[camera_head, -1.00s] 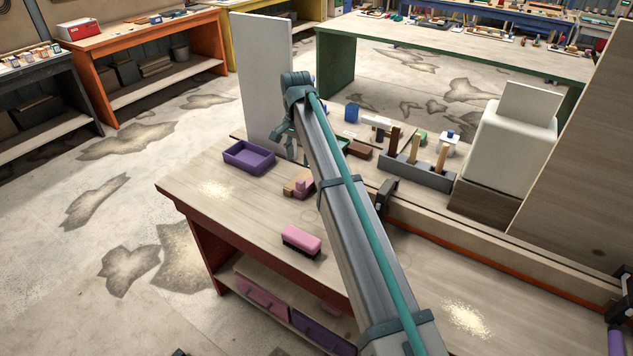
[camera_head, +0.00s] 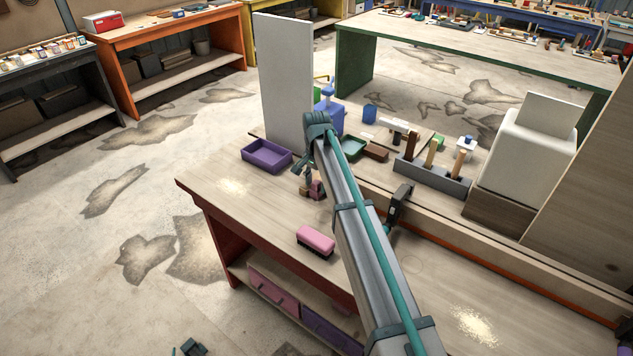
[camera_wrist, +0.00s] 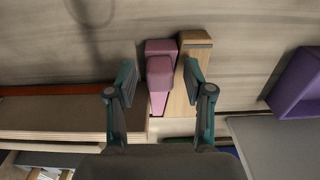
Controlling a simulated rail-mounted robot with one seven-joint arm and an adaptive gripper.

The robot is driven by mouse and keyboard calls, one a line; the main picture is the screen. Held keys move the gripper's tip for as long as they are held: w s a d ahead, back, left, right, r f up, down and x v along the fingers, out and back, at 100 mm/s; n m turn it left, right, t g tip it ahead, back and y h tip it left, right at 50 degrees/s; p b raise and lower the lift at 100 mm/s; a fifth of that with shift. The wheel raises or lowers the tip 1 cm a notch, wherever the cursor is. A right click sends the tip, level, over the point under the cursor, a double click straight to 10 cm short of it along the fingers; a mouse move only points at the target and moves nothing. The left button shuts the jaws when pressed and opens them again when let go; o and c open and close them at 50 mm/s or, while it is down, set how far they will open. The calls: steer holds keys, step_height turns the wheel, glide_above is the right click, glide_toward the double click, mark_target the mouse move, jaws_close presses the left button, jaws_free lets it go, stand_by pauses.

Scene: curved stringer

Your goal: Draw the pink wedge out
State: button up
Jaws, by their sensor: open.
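The pink wedge (camera_wrist: 160,80) lies on the bench beside a light wooden block (camera_wrist: 190,75) in the wrist view. It looks stepped, with a raised pink part on a lower pink part. In the head view the wedge (camera_head: 317,190) shows beside my arm, which partly hides it. My gripper (camera_wrist: 160,73) is open over the wedge, with one finger to the left of the pink part and the other over the wooden block's right side. I cannot tell how far the fingertips are above them. In the head view my gripper (camera_head: 307,172) is small and partly hidden.
A purple tray (camera_head: 268,164) stands left of the wedge, with a tall grey panel (camera_head: 285,85) behind it. A pink brush (camera_head: 316,239) lies nearer the front. A long rail with an orange strip (camera_head: 500,265) runs along the right. The bench front is mostly clear.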

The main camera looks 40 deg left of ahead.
jaws_close()
stand_by(0.3)
steer(key=shift+s+a, duration=0.2)
steer(key=shift+s, duration=1.15)
steer(key=shift+s+a, duration=0.15)
steer(key=shift+s, duration=1.2)
jaws_free()
steer(key=shift+s, duration=0.1)
